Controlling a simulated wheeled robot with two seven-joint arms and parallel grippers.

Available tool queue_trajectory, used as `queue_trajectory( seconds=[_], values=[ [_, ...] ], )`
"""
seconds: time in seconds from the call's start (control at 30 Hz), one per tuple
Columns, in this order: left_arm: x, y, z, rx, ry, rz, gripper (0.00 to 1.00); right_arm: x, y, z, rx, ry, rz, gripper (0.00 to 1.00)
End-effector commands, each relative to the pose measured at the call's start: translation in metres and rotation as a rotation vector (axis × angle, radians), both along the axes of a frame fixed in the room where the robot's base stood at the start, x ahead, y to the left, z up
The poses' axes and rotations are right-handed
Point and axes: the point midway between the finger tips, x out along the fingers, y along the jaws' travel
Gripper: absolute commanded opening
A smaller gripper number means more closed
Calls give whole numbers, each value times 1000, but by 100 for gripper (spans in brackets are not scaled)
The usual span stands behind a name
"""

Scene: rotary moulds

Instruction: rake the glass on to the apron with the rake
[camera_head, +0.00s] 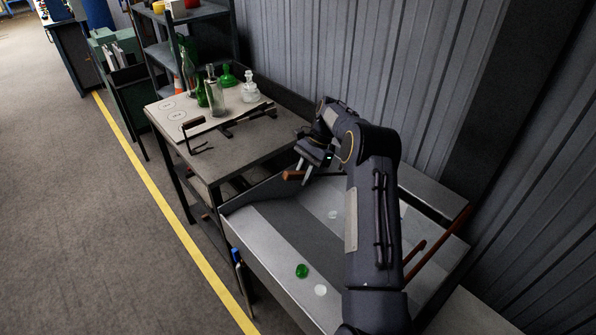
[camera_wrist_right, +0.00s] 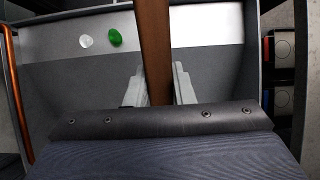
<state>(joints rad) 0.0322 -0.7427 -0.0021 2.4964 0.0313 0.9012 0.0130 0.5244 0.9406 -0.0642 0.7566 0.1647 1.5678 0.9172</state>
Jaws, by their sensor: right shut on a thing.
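My right gripper (camera_head: 306,172) is over the near-table end of a grey metal trough (camera_head: 265,235), its jaws shut on the brown wooden handle of the rake (camera_head: 292,175). In the right wrist view the handle (camera_wrist_right: 153,50) runs between the two fingers (camera_wrist_right: 158,92); the rake's head is not visible. A green glass piece (camera_head: 302,271) and a clear piece (camera_head: 320,290) lie in the trough, and another pale piece (camera_head: 333,214) lies farther up. The wrist view shows a clear piece (camera_wrist_right: 86,41) beside a green one (camera_wrist_right: 115,38). I cannot tell which trough surface is the apron. My left gripper is out of view.
A table (camera_head: 237,150) beside the trough carries glass bottles (camera_head: 214,91), a white board and dark tools (camera_head: 194,140). A reddish-brown rod (camera_head: 435,240) runs along the trough's right side. A corrugated wall (camera_head: 420,60) stands behind. The floor at left is open.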

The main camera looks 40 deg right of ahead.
Motion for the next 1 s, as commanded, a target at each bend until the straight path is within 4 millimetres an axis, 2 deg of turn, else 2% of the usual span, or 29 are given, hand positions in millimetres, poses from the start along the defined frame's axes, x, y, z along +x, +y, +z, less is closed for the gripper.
queue_trajectory(
  seconds=[0.03,0.3,0.6,0.8,1.0],
  values=[
    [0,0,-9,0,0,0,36,0,0,-13,0,0,0,0],
    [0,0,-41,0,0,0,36,0,0,-54,-1,-1,0,0],
    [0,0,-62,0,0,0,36,0,0,-96,0,0,0,0],
    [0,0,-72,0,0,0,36,0,0,-116,0,-1,0,0],
    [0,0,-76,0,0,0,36,0,0,-124,0,-1,0,0]
  ],
)
